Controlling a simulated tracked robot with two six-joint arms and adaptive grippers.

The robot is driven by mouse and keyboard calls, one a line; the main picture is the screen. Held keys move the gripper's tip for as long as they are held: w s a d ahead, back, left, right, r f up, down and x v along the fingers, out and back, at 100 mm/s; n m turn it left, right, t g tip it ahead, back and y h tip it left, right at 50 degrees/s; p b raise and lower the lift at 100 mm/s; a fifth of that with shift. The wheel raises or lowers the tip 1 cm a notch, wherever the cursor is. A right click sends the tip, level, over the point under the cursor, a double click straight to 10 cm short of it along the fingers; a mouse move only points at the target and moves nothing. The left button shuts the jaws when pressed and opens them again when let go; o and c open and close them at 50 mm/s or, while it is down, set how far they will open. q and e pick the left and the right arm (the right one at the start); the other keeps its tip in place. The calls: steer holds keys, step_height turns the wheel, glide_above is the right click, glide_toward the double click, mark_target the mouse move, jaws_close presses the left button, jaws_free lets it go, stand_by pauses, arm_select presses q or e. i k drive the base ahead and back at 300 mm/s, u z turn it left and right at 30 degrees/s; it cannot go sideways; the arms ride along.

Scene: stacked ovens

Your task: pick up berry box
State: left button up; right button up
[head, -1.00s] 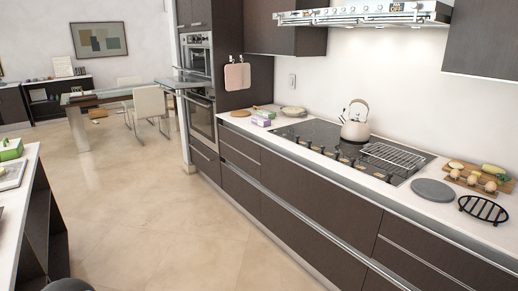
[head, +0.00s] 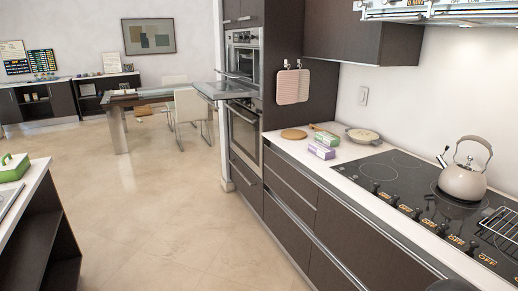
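Two small cartons stand together on the counter left of the cooktop in the head view. The nearer is a purple and white box (head: 321,151), and the one behind it is a green and white box (head: 327,139). Either may be the berry box; their labels are too small to read. Neither of my grippers can be made out in this view.
A round wooden board (head: 293,134) and a pale round dish (head: 362,136) are near the cartons. A kettle (head: 463,182) stands on the cooktop (head: 400,172). Stacked ovens (head: 244,130) stand left of the counter. Open floor (head: 165,215) lies between the counter and the left island.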

mark_target(325, 152)
steer(key=i, duration=1.9)
steer(key=z, duration=0.15)
